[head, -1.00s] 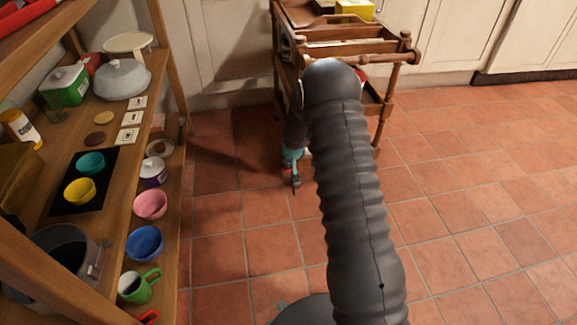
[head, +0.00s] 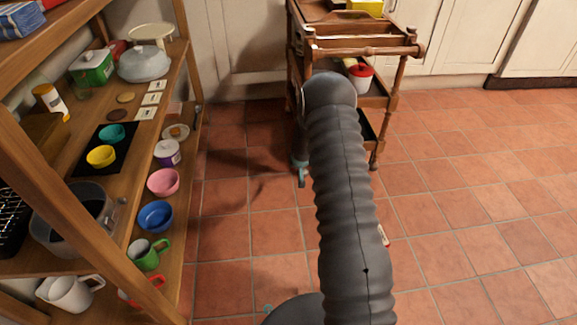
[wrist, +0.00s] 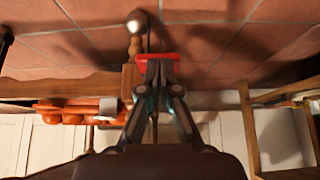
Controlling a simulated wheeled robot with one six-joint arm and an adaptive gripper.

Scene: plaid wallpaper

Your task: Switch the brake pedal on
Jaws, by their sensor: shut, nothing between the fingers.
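A small red bar, which looks like the brake pedal (wrist: 172,57), shows in the wrist view right at my fingertips. My gripper (wrist: 160,64) is shut and empty, its dark fingers pressed together. The tips overlap the bar's lower edge in the picture; I cannot tell whether they touch it. The bar is close to the foot of a wooden trolley leg with a round metallic end (wrist: 136,22). In the head view only a teal bit of my gripper (head: 301,176) shows beside my arm, low over the floor. The red bar is not visible there.
The wooden trolley (head: 365,50) stands ahead, with a red-and-white pot (head: 359,75) on its lower shelf. A wooden shelf unit (head: 112,195) with bowls and mugs is on the left. A small pale piece (head: 384,236) shows right of my arm. The tiled floor at right is clear.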

